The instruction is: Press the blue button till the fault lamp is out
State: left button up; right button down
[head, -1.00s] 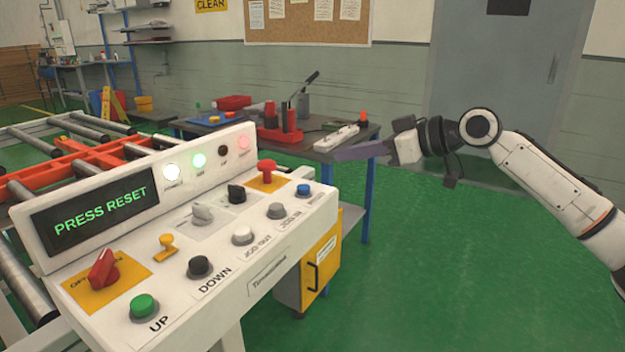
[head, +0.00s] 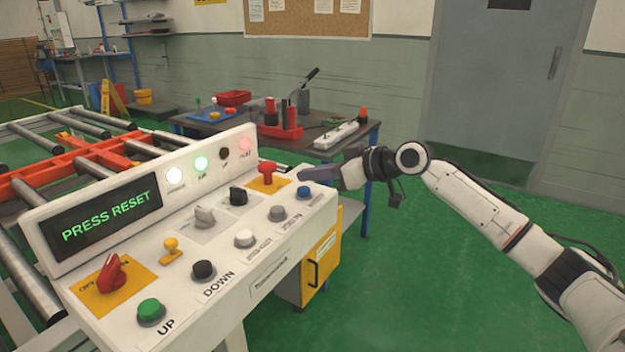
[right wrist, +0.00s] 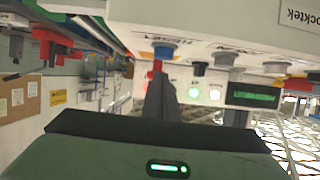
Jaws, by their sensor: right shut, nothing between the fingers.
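The blue button (head: 304,192) is at the far right end of the white control panel (head: 262,262). In the right wrist view the blue button (right wrist: 164,52) shows beyond the finger, apart from it. The fault lamp (head: 245,144), rightmost in the lamp row, glows pinkish red. The display (head: 107,215) reads "PRESS RESET" in green. My right gripper (head: 302,173) is shut and empty, in the picture just above the blue button; I see no contact. My left gripper is not in view.
A grey button (head: 277,213) and a white one (head: 245,237) lie along the front row. A dark workbench (head: 345,140) stands behind. Green floor is free at right.

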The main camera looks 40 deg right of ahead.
jog(key=shift+s+f, duration=0.1)
jog(key=shift+f, duration=0.7)
